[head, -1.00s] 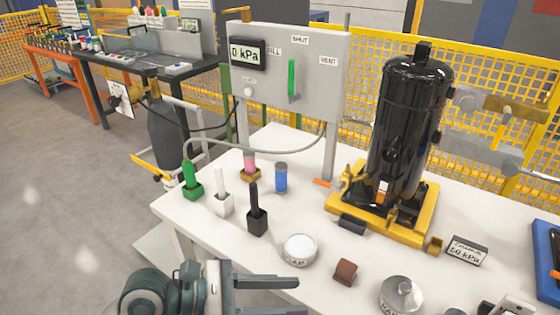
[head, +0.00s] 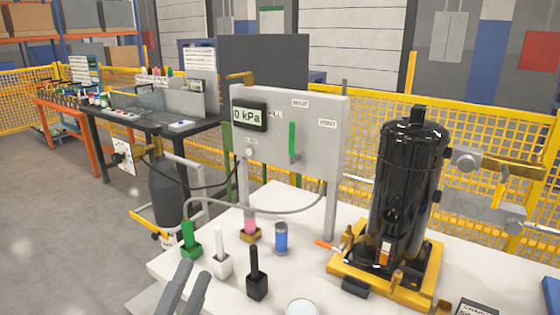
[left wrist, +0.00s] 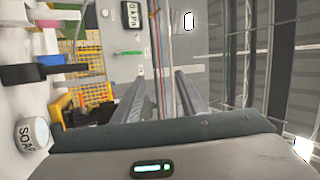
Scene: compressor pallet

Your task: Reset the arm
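My left gripper (head: 187,284) shows at the bottom left of the head view, fingers pointing up, in front of the white table's (head: 300,270) near edge. In the left wrist view its fingers (left wrist: 160,78) are apart with nothing between them. My right gripper is not in view. The black tank (head: 408,195) stands upright on its yellow base (head: 350,285) at the right. The grey panel (head: 312,125) with the 0 kPa display (head: 249,116) and green lever (head: 292,142) stands behind the gripper.
Green (head: 190,241), white (head: 221,255) and black (head: 257,277) handled items, and a blue cylinder (head: 281,238), stand on the table near the gripper. The soap tin (left wrist: 33,135) shows in the left wrist view. A yellow fence (head: 480,175) runs behind the table.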

